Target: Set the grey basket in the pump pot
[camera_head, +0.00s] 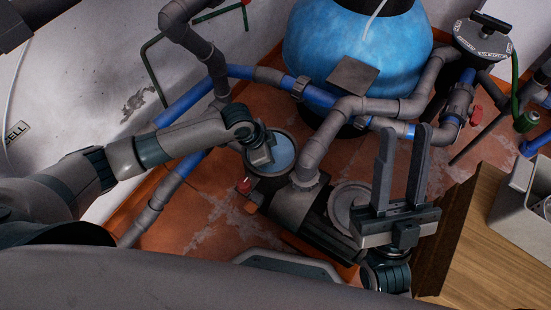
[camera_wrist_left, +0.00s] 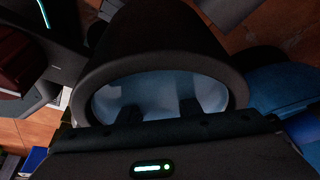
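The pump pot (camera_head: 283,139) is a dark round housing with a pale blue inside, near the middle of the head view. In the left wrist view its dark rim (camera_wrist_left: 228,72) surrounds the bluish opening. My left gripper (camera_head: 262,157) is over the pot's near-left side. In the left wrist view the left gripper's two dark fingertips (camera_wrist_left: 159,112) stand apart against the opening, with nothing seen between them. My right gripper (camera_head: 405,155) is open and empty, right of the pot and above the pump. I cannot make out the grey basket in either view.
A round pale disc (camera_head: 347,205) lies beside the pump body. Grey and blue pipes (camera_head: 320,150) and a blue tank (camera_head: 350,45) crowd behind the pot. A wooden bench (camera_head: 480,240) with a grey box (camera_head: 510,215) is at the right.

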